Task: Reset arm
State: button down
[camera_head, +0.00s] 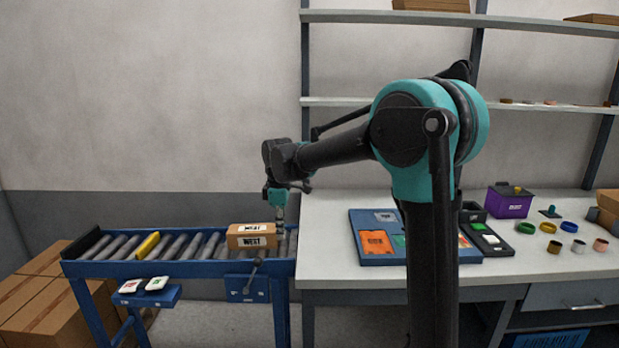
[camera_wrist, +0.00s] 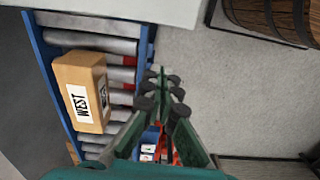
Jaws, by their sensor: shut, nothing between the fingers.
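My arm reaches left from the column in the head view, and my gripper (camera_head: 279,206) points down over the right end of the roller conveyor (camera_head: 180,266). In the wrist view my gripper (camera_wrist: 161,98) is shut, with its fingertips together and nothing between them. A brown box labelled WEST (camera_head: 252,237) lies on the rollers just left of my gripper. The box also shows in the wrist view (camera_wrist: 96,72), left of the fingers and apart from them.
The white workbench (camera_head: 345,285) on the right holds a blue tray (camera_head: 385,258), a purple box (camera_head: 510,202) and several coloured rings. Shelves (camera_head: 345,103) hang behind my arm. Cardboard boxes (camera_head: 30,308) stand on the floor at left. A barrel (camera_wrist: 280,15) shows in the wrist view.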

jog(key=s+d+f+m+t, duration=0.1)
jog(key=s+d+f+m, duration=0.3)
jog(key=d, duration=0.5)
jog(key=s+d+f+m+t, duration=0.1)
jog(key=s+d+f+m, duration=0.2)
jog(key=s+d+m, duration=0.45)
jog(key=s+d+f+m+t, duration=0.2)
jog(key=s+d+f+m, duration=0.3)
jog(key=s+d+f, duration=0.3)
jog(key=s+d, duration=0.3)
jog(key=shift+m, duration=0.35)
jog(key=shift+s, duration=0.1)
